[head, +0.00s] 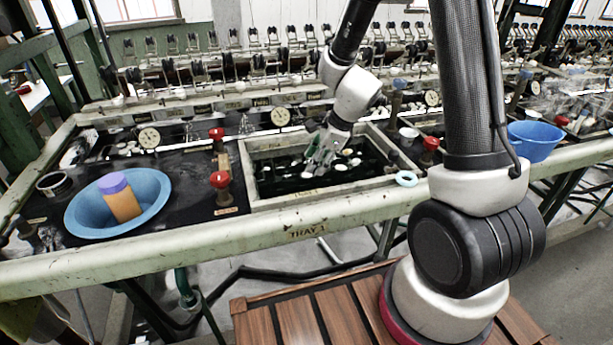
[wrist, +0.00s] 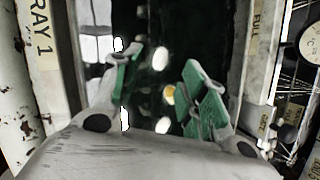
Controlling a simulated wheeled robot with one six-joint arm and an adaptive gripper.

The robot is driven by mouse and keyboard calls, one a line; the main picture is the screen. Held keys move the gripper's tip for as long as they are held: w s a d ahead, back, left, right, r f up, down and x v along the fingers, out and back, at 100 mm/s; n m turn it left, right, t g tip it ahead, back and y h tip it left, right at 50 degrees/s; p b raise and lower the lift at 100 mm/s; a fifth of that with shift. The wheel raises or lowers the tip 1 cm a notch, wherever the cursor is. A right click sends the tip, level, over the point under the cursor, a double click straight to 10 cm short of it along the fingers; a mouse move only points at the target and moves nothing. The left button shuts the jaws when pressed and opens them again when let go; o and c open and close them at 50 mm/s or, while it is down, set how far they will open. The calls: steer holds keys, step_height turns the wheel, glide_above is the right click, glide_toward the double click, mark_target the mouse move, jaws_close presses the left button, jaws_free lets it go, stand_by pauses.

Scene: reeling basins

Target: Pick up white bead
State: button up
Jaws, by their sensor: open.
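My gripper (head: 318,158) points down into the dark, water-filled basin (head: 330,188) behind the TRAY 1 label. In the wrist view my gripper (wrist: 163,70) is open, its two green-padded fingers spread apart. Several small white rounded pieces lie in the basin; I cannot tell which is the white bead. One white piece (wrist: 160,58) shows between the fingertips in the wrist view, and a cream one (wrist: 168,94) shows closer to the palm. Nothing is visibly held. The fingers hide part of the basin.
Pale basin walls stand close on both sides of my gripper. A blue bowl (head: 157,191) with an orange, purple-topped cup (head: 120,197) is at left. Red-knobbed valves (head: 220,180) flank the basin. A light-blue ring (head: 406,179) lies at its right corner. Reeling machinery stands behind.

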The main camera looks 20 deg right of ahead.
mark_target(307, 175)
steer(key=x, duration=0.5)
steer(key=c, duration=0.7)
